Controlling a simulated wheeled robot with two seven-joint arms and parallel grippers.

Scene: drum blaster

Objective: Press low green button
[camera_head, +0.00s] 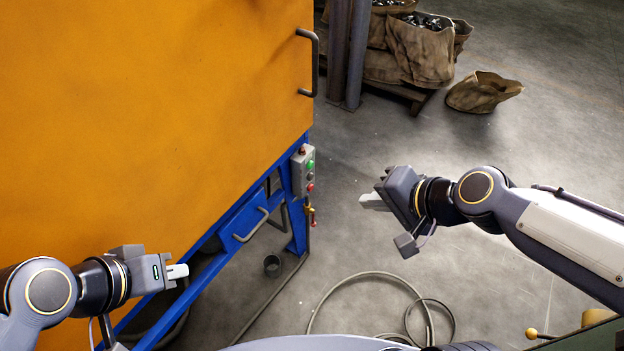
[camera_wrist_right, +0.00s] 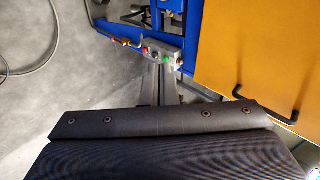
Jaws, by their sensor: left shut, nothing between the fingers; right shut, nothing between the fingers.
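A grey control box (camera_head: 299,173) is fixed to the blue frame at the corner of the orange machine. On its face are a green button (camera_head: 310,165), a dark button below it and a red button (camera_head: 310,187) lowest. The green button also shows in the right wrist view (camera_wrist_right: 166,60). My right gripper (camera_head: 371,201) is shut and empty, to the right of the box and apart from it, pointing left. In the right wrist view its fingers (camera_wrist_right: 159,72) line up with the box. My left gripper (camera_head: 179,271) is shut and empty at lower left, beside the blue frame.
The orange machine (camera_head: 140,120) fills the left, with a dark handle (camera_head: 311,62) above the box. A blue drawer-like part with a handle (camera_head: 252,228) is below. A hose (camera_head: 345,281) lies on the floor. Sacks (camera_head: 420,52) stand at the back. Floor right of the box is open.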

